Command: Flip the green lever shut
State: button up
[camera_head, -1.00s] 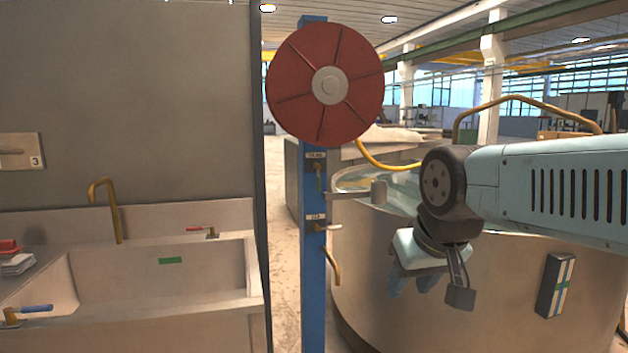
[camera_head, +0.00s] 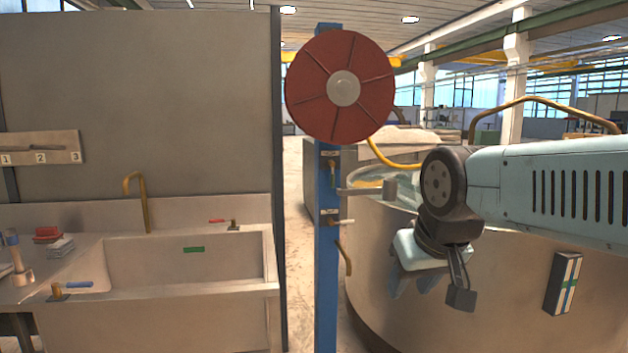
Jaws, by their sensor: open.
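The blue post (camera_head: 327,270) in the middle carries two small valves. The lower valve (camera_head: 338,222) has a pale handle pointing right. A red lever (camera_head: 217,221) is on the back right of the sink and a blue lever (camera_head: 79,285) is at its front left. My gripper (camera_head: 413,285) is open and empty, pointing down in front of the round tank, right of the post and apart from every lever.
A red hose reel (camera_head: 344,84) tops the post. The round tank (camera_head: 480,290) fills the right. A narrow strip of floor (camera_head: 298,200) shows left of the post.

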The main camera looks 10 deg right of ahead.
aim_at(331, 163)
jog(key=k, duration=0.65)
jog(key=z, duration=0.05)
jog(key=i, duration=1.55)
jog(key=z, duration=0.45)
